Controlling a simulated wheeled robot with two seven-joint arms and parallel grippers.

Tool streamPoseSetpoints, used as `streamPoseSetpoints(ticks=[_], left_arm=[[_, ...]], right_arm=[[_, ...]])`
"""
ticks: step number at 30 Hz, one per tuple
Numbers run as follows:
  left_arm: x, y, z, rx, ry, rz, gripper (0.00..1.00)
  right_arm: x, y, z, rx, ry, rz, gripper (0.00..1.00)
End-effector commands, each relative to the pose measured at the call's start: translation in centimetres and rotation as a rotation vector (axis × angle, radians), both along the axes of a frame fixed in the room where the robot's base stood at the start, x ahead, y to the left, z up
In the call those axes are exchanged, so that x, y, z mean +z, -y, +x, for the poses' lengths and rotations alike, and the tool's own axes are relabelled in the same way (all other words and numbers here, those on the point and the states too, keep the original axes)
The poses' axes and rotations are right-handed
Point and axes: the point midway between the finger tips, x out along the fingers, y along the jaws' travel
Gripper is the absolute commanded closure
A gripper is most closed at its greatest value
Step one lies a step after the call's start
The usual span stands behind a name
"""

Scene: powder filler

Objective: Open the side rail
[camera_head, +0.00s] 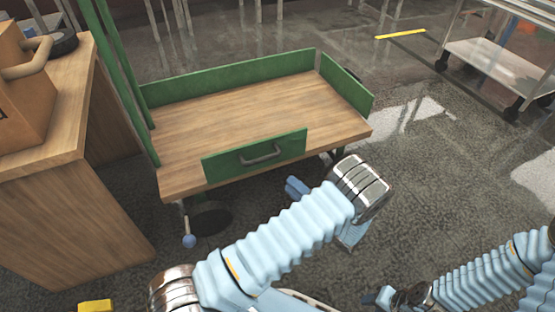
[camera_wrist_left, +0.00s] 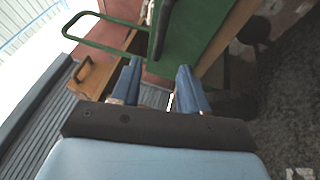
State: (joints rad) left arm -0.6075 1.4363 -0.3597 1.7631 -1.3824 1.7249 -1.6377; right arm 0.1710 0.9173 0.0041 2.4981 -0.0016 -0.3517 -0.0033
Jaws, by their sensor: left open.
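A wheeled cart with a wooden deck (camera_head: 230,112) stands at centre in the head view. Its short green side rail (camera_head: 226,166) is at the near edge, with a grey handle (camera_head: 262,154) facing me. My left gripper (camera_head: 296,187) is open and empty, below and right of this rail and apart from the handle; my forearm partly hides it. In the left wrist view, my two blue fingers (camera_wrist_left: 157,85) are spread below a green panel (camera_wrist_left: 200,25) with a dark handle (camera_wrist_left: 162,30). My right gripper (camera_head: 378,297) is low at the right, partly hidden.
Green rails (camera_head: 235,75) line the cart's back and right sides, with tall green posts at left. A lever with a blue knob (camera_head: 189,241) hangs below the near left corner. A wooden cabinet (camera_head: 60,215) stands close at left. A metal trolley (camera_head: 495,60) is far right; floor between is clear.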

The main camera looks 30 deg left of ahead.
Motion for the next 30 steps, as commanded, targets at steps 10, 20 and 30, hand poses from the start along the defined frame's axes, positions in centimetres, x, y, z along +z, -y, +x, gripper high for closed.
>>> streamPoseSetpoints(ticks=[10,20,30], left_arm=[[1.3,-6.3,1.8,0.007,0.0,0.003,0.56],[2.3,-11.8,3.6,0.005,0.0,0.001,0.56],[2.5,-12.8,3.9,0.003,-0.001,0.0,0.56]], right_arm=[[0.0,0.0,0.0,0.0,0.0,0.0,0.57],[-0.1,0.0,0.0,0.0,0.0,0.0,0.57],[-0.1,0.0,0.0,0.0,-0.001,0.0,0.57]])
